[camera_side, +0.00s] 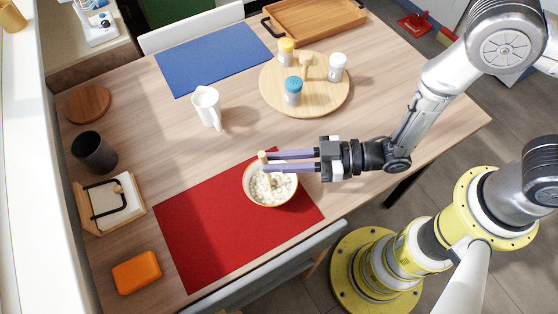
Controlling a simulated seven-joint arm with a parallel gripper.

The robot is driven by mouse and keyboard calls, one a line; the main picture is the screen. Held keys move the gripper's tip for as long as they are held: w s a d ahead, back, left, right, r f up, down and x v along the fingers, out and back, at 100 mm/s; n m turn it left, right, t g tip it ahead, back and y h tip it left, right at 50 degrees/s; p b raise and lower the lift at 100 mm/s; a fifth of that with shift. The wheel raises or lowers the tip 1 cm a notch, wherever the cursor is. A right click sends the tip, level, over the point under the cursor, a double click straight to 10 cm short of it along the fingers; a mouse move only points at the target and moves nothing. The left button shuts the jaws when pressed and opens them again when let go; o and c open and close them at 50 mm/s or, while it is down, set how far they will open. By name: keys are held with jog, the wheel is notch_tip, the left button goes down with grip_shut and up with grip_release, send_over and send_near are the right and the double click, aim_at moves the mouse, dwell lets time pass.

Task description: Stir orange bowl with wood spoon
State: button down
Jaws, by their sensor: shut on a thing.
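An orange-rimmed bowl (271,203) with a pale, lumpy filling stands on the red mat (199,231). A wooden spoon (263,158) stands roughly upright in the bowl, its handle top showing above the fingers and its lower end at the filling. My gripper (266,160) reaches in from the right, over the bowl's far rim. Its two long fingers are shut on the spoon's handle. The spoon's tip is hidden in the filling.
A white jug (207,107) and a round board (270,104) with several shakers stand farther back, near a blue mat (213,58). A black cup (94,152), a napkin holder (109,203) and an orange box (137,272) line the left. A chair back (265,272) is at the front edge.

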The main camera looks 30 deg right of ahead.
jog(key=r, duration=0.5)
jog(key=shift+w+a+r, duration=0.15)
jog(key=shift+a+r, duration=0.1)
jog(key=shift+a, duration=0.05)
dwell(0.4)
dwell(0.5)
notch_tip(320, 180, up, 5)
jog(key=shift+f, duration=0.1)
dwell(0.4)
